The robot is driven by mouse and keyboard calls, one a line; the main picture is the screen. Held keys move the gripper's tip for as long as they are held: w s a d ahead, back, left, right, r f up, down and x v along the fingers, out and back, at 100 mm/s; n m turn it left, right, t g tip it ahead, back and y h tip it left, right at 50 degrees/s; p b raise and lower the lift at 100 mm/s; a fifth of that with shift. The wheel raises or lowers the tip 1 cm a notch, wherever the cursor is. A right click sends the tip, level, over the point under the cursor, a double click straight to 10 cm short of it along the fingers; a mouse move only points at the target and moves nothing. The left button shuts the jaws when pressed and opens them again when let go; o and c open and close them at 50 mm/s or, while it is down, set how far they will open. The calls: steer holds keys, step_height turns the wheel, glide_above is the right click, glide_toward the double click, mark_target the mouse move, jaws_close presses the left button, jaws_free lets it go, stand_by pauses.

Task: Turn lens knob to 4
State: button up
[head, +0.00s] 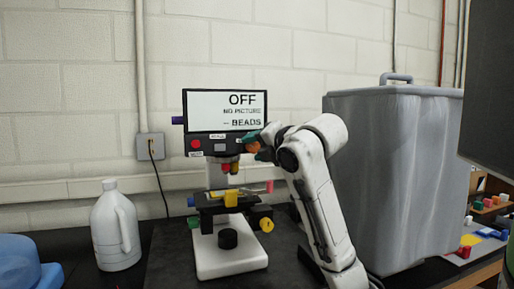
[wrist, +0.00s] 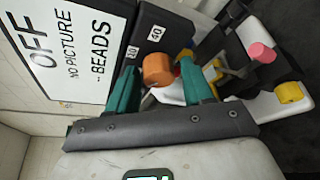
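The lens knob (wrist: 158,70) is a short orange cylinder on the dark front panel of the microscope's screen unit. In the wrist view, labels reading 10 and 40 stand beside it; I see no 4 label, and no pointer mark on the knob is clear. My gripper (wrist: 157,66) has its two teal fingers apart, one on each side of the knob, with narrow gaps seeming to show. In the head view my gripper (head: 258,145) is at the panel's right end and hides most of the knob. The screen (head: 225,110) reads OFF, NO PICTURE, BEADS.
Below the panel are coloured lenses (head: 228,167), the stage (head: 220,201), a yellow knob (head: 266,225) and a pink-ended lever (head: 269,186). A white jug (head: 116,228) stands left. A large grey bin (head: 395,180) stands close right of my arm.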

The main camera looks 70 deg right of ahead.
steer(key=shift+o, duration=0.7)
steer(key=b+v, duration=0.1)
steer(key=v, duration=0.9)
steer(key=shift+s+a, duration=0.15)
steer(key=shift+s, duration=0.25)
steer(key=shift+r, duration=0.1)
